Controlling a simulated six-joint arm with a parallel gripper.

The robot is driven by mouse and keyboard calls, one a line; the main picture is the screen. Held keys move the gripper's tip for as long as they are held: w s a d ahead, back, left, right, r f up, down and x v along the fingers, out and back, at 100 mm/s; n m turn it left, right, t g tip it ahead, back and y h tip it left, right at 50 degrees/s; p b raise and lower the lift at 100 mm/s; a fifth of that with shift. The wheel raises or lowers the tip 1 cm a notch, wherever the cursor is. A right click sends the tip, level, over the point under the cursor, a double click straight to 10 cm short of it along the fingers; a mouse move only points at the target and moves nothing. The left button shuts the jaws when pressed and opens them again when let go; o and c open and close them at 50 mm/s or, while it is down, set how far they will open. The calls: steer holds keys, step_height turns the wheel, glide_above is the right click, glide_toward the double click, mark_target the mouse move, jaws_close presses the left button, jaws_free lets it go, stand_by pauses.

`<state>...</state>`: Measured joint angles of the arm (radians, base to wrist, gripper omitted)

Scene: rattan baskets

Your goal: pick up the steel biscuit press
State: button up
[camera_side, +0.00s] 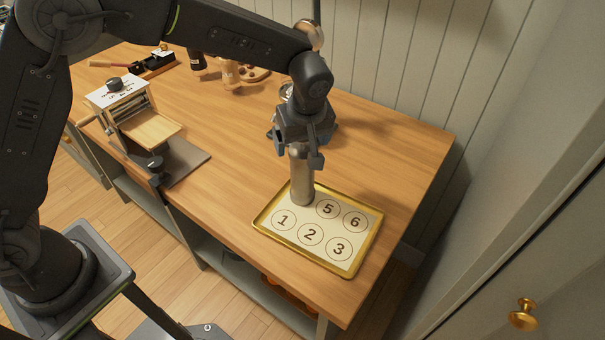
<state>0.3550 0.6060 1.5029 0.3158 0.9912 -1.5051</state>
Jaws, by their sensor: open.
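The steel biscuit press (302,182) is a shiny upright cylinder. It stands on the gold-rimmed tray (264,228), at the tray's back left, where it covers one of the numbered circles. Circles 1, 2, 3, 5 and 6 are visible and bare. My gripper (298,153) points down directly over the press, with its open fingers at the sides of the press's upper part. The top of the press is hidden by the gripper. I cannot tell whether either finger touches it.
A pasta-machine-like device (124,104) with a wooden board stands on a dark mat at the left of the wooden counter (235,175). Bottles or mills (229,72) stand at the back. A panelled wall (390,60) closes the back. The counter right of the tray is clear.

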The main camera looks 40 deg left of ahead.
steer(key=shift+c, duration=0.3)
steer(key=shift+r, duration=0.15)
jaws_close()
stand_by(0.3)
